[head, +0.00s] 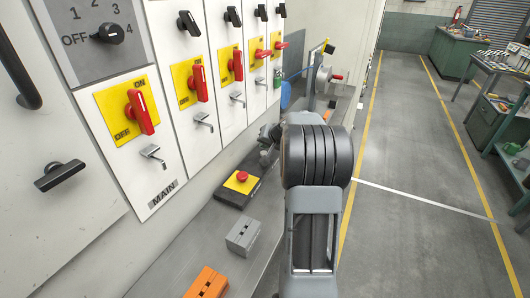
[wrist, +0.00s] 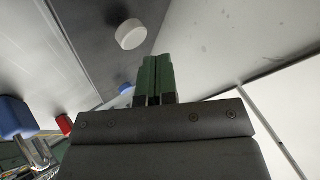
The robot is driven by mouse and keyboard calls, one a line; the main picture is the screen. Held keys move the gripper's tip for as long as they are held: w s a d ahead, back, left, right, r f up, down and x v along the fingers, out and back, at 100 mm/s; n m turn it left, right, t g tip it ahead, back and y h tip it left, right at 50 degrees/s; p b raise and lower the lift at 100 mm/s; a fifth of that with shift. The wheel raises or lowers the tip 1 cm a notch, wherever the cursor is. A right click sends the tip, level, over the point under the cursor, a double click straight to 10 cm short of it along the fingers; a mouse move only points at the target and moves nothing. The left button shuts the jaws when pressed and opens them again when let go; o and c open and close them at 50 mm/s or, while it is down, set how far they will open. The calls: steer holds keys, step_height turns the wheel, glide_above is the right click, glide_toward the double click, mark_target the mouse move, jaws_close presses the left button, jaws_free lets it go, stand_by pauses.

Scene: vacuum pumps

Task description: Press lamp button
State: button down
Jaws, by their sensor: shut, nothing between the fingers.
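In the wrist view, my gripper (wrist: 156,68) shows two green fingertips pressed together, shut and empty. A round white button (wrist: 130,34) sits on a dark grey panel (wrist: 95,25), up and left of the fingertips in the picture. A round blue button (wrist: 127,88) shows partly, just left of the fingers. I cannot tell from any label which one is the lamp button. No contact between fingertips and either button is visible. In the head view my arm hides the fingertips and these buttons.
A row of white cabinets with red switches (head: 140,112) stands along the left. The floor (head: 420,150) to the right is clear.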

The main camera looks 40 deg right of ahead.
mark_target(266, 152)
steer(key=shift+s+f+b, duration=0.15)
steer(key=shift+f+b, duration=0.75)
steer(key=shift+b, duration=0.5)
stand_by(1.0)
steer(key=shift+r, duration=0.1)
stand_by(0.3)
steer(key=shift+r+p, duration=0.5)
steer(key=shift+r, duration=0.35)
steer(key=shift+r, duration=0.1)
steer(key=shift+r+p, duration=1.55)
steer(key=shift+r, duration=0.85)
